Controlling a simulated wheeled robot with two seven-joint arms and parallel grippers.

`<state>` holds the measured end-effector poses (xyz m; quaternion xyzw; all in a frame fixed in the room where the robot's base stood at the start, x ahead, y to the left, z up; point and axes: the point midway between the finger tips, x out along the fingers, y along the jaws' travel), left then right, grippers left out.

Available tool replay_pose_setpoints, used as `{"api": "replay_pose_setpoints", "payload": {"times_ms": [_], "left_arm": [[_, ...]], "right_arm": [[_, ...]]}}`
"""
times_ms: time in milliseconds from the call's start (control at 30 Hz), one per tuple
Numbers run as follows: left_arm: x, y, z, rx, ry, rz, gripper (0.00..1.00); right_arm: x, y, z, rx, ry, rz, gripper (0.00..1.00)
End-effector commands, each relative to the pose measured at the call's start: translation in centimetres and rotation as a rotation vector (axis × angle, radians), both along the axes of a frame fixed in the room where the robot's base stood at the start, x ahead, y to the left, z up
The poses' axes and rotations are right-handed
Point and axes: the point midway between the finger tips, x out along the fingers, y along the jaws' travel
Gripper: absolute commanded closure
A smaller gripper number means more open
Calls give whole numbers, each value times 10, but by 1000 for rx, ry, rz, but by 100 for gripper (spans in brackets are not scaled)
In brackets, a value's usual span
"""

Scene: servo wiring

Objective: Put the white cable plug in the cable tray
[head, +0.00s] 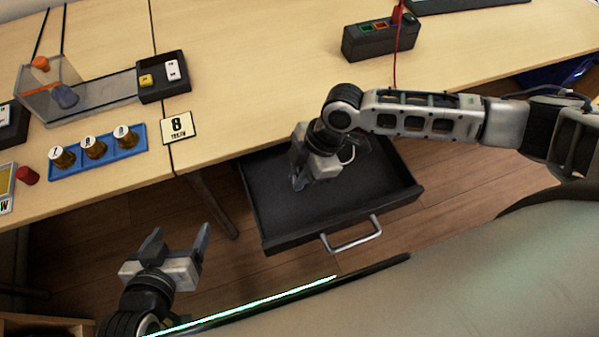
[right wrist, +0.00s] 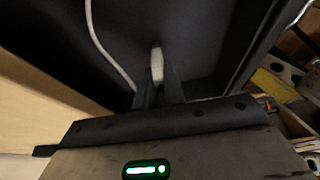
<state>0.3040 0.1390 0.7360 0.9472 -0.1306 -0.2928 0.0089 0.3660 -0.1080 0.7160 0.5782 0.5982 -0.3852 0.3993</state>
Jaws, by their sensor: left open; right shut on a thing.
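The white cable plug (right wrist: 157,65) shows between the fingertips of my right gripper (right wrist: 158,88) in the right wrist view. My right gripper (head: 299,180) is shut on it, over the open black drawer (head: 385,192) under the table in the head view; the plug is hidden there. A white cable (right wrist: 100,40) runs beside the fingers, and a short bit of it (head: 347,153) shows by the gripper. I cannot tell whether the plug touches the drawer floor. My left gripper (head: 178,243) is open and empty at the lower left, away from the drawer.
The drawer has a metal handle (head: 352,236) at its front. On the table (head: 260,70) are a blue holder (head: 125,142) with several brass pieces, a small black tray (head: 180,92) with yellow and white blocks, a number card (head: 180,127) and a dark box (head: 378,42) with a red lead.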

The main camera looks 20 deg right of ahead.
Motion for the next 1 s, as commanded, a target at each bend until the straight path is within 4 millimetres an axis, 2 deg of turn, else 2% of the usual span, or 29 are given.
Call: {"api": "replay_pose_setpoints", "payload": {"times_ms": [167,200,267,533,667,767,1000], "left_arm": [[-1,0,-2,-1,2,1,26],[-1,0,-2,-2,3,1,26],[-1,0,-2,-2,4,1,26],[-1,0,-3,-1,8,2,26],[-2,0,-2,0,9,2,26],[-2,1,-2,3,11,1,26],[-4,1,-2,12,20,1,26]], "right_arm": [[0,0,-2,0,1,-1,100],[0,0,-2,0,0,-1,84],[0,0,-2,0,0,-1,67],[0,0,-1,0,0,0,67],[0,-3,6,-1,0,-1,67],[1,-9,21,-1,-1,-2,67],[2,-29,69,-2,-3,-1,67]]}}
